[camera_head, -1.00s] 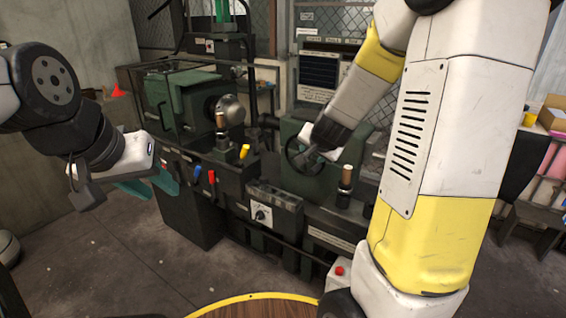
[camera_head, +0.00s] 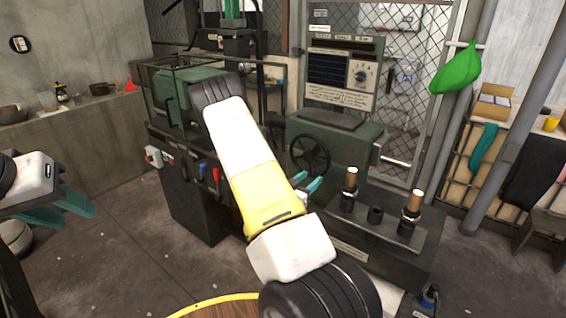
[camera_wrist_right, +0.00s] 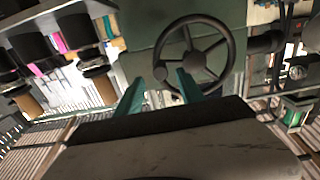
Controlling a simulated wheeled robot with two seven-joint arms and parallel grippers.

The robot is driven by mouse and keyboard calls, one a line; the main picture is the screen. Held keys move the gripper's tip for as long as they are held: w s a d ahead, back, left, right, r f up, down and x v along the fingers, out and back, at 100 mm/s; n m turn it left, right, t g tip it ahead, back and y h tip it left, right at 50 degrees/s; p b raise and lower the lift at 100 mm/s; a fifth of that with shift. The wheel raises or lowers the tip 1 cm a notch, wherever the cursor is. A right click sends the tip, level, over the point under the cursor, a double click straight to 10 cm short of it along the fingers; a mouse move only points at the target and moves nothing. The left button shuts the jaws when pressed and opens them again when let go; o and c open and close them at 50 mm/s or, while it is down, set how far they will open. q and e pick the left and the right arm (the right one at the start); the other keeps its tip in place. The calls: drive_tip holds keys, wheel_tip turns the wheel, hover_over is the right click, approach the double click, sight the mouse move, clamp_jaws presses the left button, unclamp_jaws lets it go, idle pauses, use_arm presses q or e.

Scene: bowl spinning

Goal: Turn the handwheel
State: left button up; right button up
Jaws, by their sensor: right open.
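The dark spoked handwheel (camera_head: 310,154) stands on the front of a green machine housing, right of centre in the head view. In the right wrist view the handwheel (camera_wrist_right: 194,57) shows whole, with a small rounded knob at its left rim. My right gripper (camera_head: 308,184) is open in front of and below the wheel; its wrist is partly hidden by my arm. In the right wrist view the teal fingers of my right gripper (camera_wrist_right: 159,86) are apart, the right one overlapping the wheel's lower rim. Contact cannot be told. My left gripper (camera_head: 78,213) is open and empty at the far left.
Wood-topped posts (camera_head: 412,205) stand on the machine's bed right of the wheel. A round wooden top with a yellow rim (camera_head: 212,304) is at the bottom.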

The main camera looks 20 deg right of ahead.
sight(320, 170)
drive_tip(key=shift+w+d, duration=0.25)
drive_tip(key=shift+d, duration=0.15)
drive_tip(key=x, duration=0.6)
drive_tip(key=shift+w+d+r, duration=0.1)
drive_tip(key=shift+w+d, duration=0.1)
drive_tip(key=shift+d, duration=0.15)
clamp_jaws()
idle(0.8)
